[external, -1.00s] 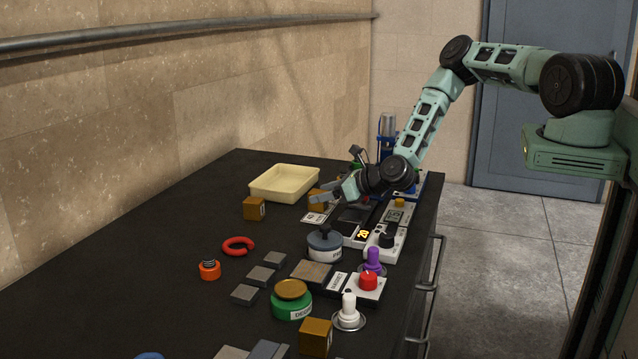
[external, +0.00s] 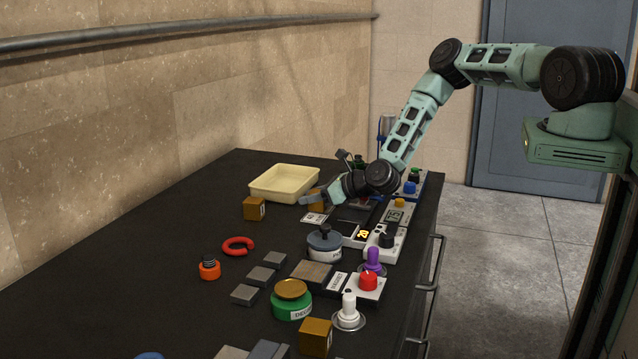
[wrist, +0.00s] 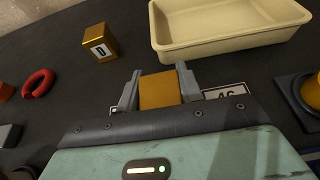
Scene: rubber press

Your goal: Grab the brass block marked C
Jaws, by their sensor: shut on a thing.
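A brass block (wrist: 160,92) sits between the two fingers of my gripper (wrist: 158,78) in the wrist view, and the fingers are shut on it. Its top face is plain from here and no letter shows, so I cannot tell its mark. In the external view my gripper (external: 318,201) is low over the far part of the bench, and the brass block (external: 314,192) shows only partly behind the fingers. Another brass block, marked D, (external: 254,208) stands to the left, and it also shows in the wrist view (wrist: 99,43).
A cream tray (external: 259,193) lies just beyond my gripper. A third brass block (external: 315,338) stands near the front. The bench's left part is mostly clear.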

